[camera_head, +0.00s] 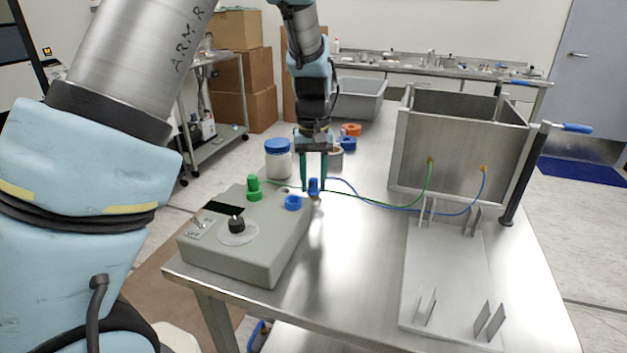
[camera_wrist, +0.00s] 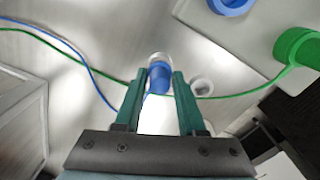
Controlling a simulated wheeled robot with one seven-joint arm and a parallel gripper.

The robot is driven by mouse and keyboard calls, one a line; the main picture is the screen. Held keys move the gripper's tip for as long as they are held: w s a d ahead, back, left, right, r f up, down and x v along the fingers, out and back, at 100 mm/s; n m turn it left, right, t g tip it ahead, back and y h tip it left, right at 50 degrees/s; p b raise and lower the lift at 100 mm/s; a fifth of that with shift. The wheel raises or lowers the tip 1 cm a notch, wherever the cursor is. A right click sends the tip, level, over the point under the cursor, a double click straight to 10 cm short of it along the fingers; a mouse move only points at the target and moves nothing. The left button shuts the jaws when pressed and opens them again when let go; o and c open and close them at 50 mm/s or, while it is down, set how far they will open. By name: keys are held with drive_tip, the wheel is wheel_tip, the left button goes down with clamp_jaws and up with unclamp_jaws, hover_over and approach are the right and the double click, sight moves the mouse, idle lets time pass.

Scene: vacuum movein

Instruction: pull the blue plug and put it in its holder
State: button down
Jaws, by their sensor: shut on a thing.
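The blue plug (camera_head: 314,186) is between the fingertips of my gripper (camera_head: 313,184), just beyond the far right corner of the grey control box (camera_head: 260,240). My gripper points down and is shut on it. In the wrist view the blue plug (camera_wrist: 160,77) sits between the green fingers (camera_wrist: 154,80), with a pale cylindrical piece at its far end. I cannot tell whether that piece is the plug's tip or a holder. The plug is apart from the blue socket ring (camera_head: 293,203) on the box. A blue cable (camera_head: 400,208) runs from the plug to the metal chamber.
A green plug (camera_head: 254,188) stands on the box, its cable running to the metal chamber (camera_head: 450,150). A small pale ring (camera_wrist: 202,87) lies right of the fingers. A blue-lidded jar (camera_head: 278,160) stands behind the box. A bracketed plate (camera_head: 450,270) lies on the right.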

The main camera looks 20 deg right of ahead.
sight(313, 178)
drive_tip(key=shift+f, duration=0.45)
idle(0.4)
drive_tip(key=shift+c, duration=2.1)
unclamp_jaws()
drive_tip(key=shift+o, duration=0.4)
drive_tip(key=o, duration=0.3)
drive_tip(key=shift+o, duration=0.2)
drive_tip(key=shift+r, duration=0.1)
wheel_tip(313, 178, up, 16)
drive_tip(key=p, duration=1.2)
drive_tip(key=shift+p, duration=0.4)
